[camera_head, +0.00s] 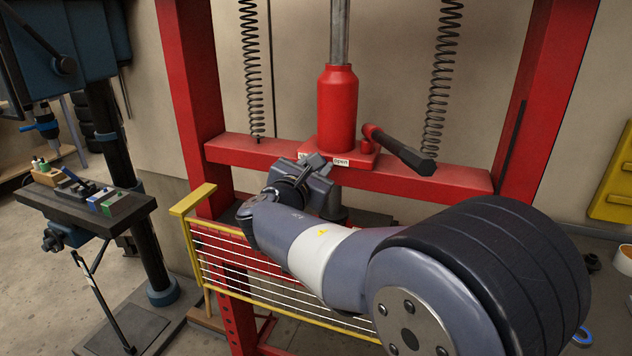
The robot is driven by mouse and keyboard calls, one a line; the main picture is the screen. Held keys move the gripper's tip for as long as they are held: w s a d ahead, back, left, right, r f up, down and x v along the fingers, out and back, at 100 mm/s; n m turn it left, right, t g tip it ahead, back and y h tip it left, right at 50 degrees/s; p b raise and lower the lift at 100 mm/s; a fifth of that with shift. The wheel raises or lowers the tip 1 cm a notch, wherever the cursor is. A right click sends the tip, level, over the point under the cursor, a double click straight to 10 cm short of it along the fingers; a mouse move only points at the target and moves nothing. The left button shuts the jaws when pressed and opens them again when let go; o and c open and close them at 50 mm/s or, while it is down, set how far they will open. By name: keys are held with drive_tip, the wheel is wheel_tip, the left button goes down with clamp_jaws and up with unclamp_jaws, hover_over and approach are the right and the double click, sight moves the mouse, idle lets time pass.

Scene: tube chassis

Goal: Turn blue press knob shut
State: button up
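The red hydraulic press frame (250,150) stands in the middle, with a red bottle jack (337,108) upright on its crossbeam. A small white label reading "open" (341,161) is on the jack's base. My gripper (314,162) is at the front left of that base, just left of the label, with its fingers toward the base. No blue knob shows on the press; that part of the base is covered by my gripper. I cannot tell whether the fingers touch or hold anything, or how far apart they are.
A black-gripped pump handle (400,150) sticks out right of the jack. Coil springs (250,70) hang on both sides. A yellow-framed wire guard (240,265) stands below my arm. A blue drill press (70,50) with a cluttered table (130,208) is at left.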

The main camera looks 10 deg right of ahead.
drive_tip(key=m+b, duration=0.2)
drive_tip(key=b, duration=0.1)
drive_tip(key=m+b, duration=0.5)
drive_tip(key=shift+f+b, duration=0.35)
drive_tip(key=shift+b, duration=0.05)
drive_tip(key=m+b, duration=0.4)
drive_tip(key=shift+r, duration=0.1)
drive_tip(key=shift+r+m+b, duration=0.15)
drive_tip(key=shift+m+b, duration=0.5)
drive_tip(key=shift+m, duration=0.05)
drive_tip(key=o, duration=1)
drive_tip(key=shift+r, duration=0.1)
drive_tip(key=shift+c, duration=0.2)
drive_tip(key=shift+s, duration=0.1)
drive_tip(key=v, duration=1)
drive_tip(key=shift+s, duration=0.3)
